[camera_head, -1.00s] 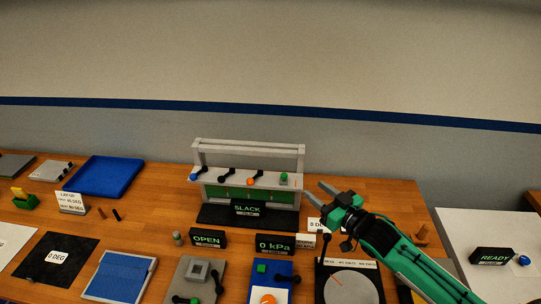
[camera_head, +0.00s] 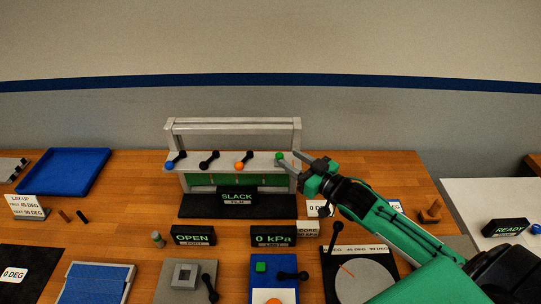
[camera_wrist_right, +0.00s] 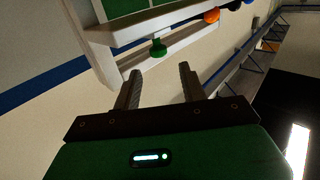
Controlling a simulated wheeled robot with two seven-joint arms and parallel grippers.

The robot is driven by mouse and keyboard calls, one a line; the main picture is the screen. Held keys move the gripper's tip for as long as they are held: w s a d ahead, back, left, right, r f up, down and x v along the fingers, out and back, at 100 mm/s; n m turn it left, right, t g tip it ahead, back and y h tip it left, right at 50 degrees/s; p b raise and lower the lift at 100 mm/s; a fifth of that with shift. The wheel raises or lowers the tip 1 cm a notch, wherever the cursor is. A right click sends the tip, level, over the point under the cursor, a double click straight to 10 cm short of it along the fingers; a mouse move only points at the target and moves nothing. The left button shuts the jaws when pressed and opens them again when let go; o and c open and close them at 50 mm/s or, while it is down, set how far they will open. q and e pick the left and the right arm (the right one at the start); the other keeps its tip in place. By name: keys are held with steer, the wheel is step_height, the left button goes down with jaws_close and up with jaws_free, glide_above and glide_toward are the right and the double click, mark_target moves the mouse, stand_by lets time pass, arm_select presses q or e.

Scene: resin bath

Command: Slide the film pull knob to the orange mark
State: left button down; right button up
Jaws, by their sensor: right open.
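A grey frame (camera_head: 233,124) with green panels stands at the back of the table, with a sign reading SLACK FILM (camera_head: 237,196) before it. A green knob (camera_head: 279,156) sits at the right end of its ledge; it also shows in the wrist view (camera_wrist_right: 158,48). An orange knob or mark (camera_head: 239,167) is left of it, also in the wrist view (camera_wrist_right: 212,16). I cannot tell for sure which is the pull knob. My right gripper (camera_head: 289,158) is open at the ledge's right end. In the wrist view its fingertips (camera_wrist_right: 160,69) point at the green knob, apart from it.
Black handles (camera_head: 209,160) and a blue knob (camera_head: 169,166) share the ledge. In front stand OPEN (camera_head: 193,236) and 0 kPa (camera_head: 273,236) signs and a round dial (camera_head: 362,280). A blue tray (camera_head: 66,172) lies left. The wood between tray and frame is mostly clear.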

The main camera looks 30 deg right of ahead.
mark_target(282, 157)
steer(key=shift+w+f, duration=0.1)
steer(key=shift+f, duration=0.6)
steer(key=shift+r, duration=0.15)
steer(key=p+x, duration=0.2)
steer(key=x, duration=0.4)
steer(key=shift+r, duration=0.1)
steer(key=shift+w+a+p, duration=0.25)
steer(key=shift+w+p, duration=0.05)
steer(key=shift+w, duration=0.2)
arm_select(q)
steer(key=shift+r, duration=0.85)
arm_select(e)
steer(key=shift+c, duration=0.2)
jaws_close()
